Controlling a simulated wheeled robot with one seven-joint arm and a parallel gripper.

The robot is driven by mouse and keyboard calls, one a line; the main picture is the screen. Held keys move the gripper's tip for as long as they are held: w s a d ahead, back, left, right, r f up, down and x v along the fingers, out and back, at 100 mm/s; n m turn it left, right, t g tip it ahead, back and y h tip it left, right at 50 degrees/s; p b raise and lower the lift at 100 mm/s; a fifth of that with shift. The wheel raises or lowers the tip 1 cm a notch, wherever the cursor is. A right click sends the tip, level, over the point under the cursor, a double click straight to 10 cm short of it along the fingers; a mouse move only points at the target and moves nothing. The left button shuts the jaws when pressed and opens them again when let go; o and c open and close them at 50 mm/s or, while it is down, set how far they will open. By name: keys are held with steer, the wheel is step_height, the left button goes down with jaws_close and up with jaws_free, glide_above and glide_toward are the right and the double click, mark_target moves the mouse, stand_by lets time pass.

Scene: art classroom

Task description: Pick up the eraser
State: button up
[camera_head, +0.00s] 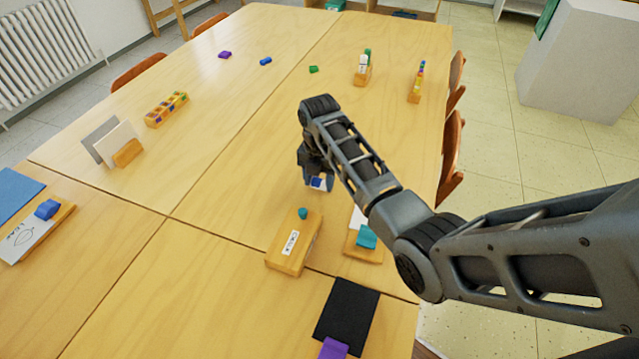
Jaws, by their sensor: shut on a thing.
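A small white and blue block, which looks like the eraser (322,183), shows at the lower end of my gripper (314,174), near the middle of the long table. My gripper points down and is shut on it. The arm's wrist hides most of the fingers and part of the block. I cannot tell whether the block touches the table or is held just above it.
A wooden box (293,243) with a teal piece on top stands just in front of my gripper. A wooden stand (365,255) with a teal block is to its right. A black mat (347,311) lies nearer.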

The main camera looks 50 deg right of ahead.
mark_target(319, 182)
steer(key=shift+r, duration=0.1)
steer(key=shift+c, duration=0.2)
step_height(319, 182, up, 4)
steer(key=shift+r, duration=0.1)
steer(key=s+d+r+b, duration=0.1)
steer(key=s+d+r, duration=0.1)
steer(key=d, duration=0.3)
steer(key=s+d+r+b, duration=0.1)
steer(key=s+d+r, duration=0.2)
steer(key=d+r, duration=0.1)
steer(key=shift+d+r, duration=0.3)
steer(key=shift+d, duration=0.45)
steer(key=o, duration=0.4)
steer(key=c, duration=0.3)
steer(key=shift+s, duration=0.1)
